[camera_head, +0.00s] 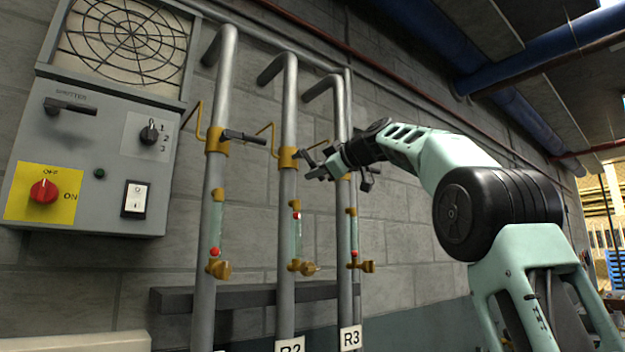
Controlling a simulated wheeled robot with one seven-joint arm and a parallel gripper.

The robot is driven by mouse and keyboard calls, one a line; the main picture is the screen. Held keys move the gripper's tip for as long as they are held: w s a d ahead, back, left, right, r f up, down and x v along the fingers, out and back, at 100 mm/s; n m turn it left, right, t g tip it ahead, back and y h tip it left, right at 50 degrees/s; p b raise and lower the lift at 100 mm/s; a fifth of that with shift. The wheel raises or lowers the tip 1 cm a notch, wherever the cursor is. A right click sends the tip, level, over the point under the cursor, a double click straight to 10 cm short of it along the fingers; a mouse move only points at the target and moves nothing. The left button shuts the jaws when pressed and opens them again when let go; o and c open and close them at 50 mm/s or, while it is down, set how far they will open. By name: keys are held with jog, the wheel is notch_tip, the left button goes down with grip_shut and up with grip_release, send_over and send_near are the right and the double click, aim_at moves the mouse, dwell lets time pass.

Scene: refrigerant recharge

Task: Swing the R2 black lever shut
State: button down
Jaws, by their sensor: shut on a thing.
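The R2 pipe (287,220) is the middle of three upright grey pipes, with an R2 label (290,345) low on it. Its brass valve (288,158) sits at the height of my gripper. The R2 black lever (304,154) sticks out from this valve to the right, and its outer part is largely hidden by my gripper. My gripper (311,166) reaches in from the right, just right of the valve, and is shut on the lever. The lever's exact angle is hard to tell at this size.
The R1 pipe's black lever (245,137) points right, close to the R2 pipe. The R3 pipe (342,110) stands behind my gripper, with a dark lever (367,181) below it. A grey control box (95,160) with a red knob (44,191) hangs at the left.

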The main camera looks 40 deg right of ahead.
jog(key=r+n, duration=0.1)
jog(key=n, duration=0.1)
jog(key=d+r+n+p, duration=0.1)
jog(key=n, duration=0.1)
jog(key=shift+d+r+h, duration=0.1)
jog(key=shift+d+h, duration=0.1)
jog(key=shift+h, duration=0.2)
jog(key=shift+d+r+n+h+p, duration=0.1)
jog(key=shift+r+n+h+p, duration=0.35)
jog(key=shift+n, duration=0.5)
jog(key=shift+d+r+n+h+p, duration=0.1)
jog(key=shift+r+n+h+p, duration=0.15)
jog(key=shift+r+n, duration=0.5)
jog(key=shift+f, duration=0.15)
jog(key=c, duration=1.4)
grip_release()
jog(key=s+r+b, duration=0.3)
jog(key=s+b, duration=0.1)
jog(key=s, duration=1.3)
jog(key=shift+d+r, duration=0.2)
jog(key=shift+d, duration=0.05)
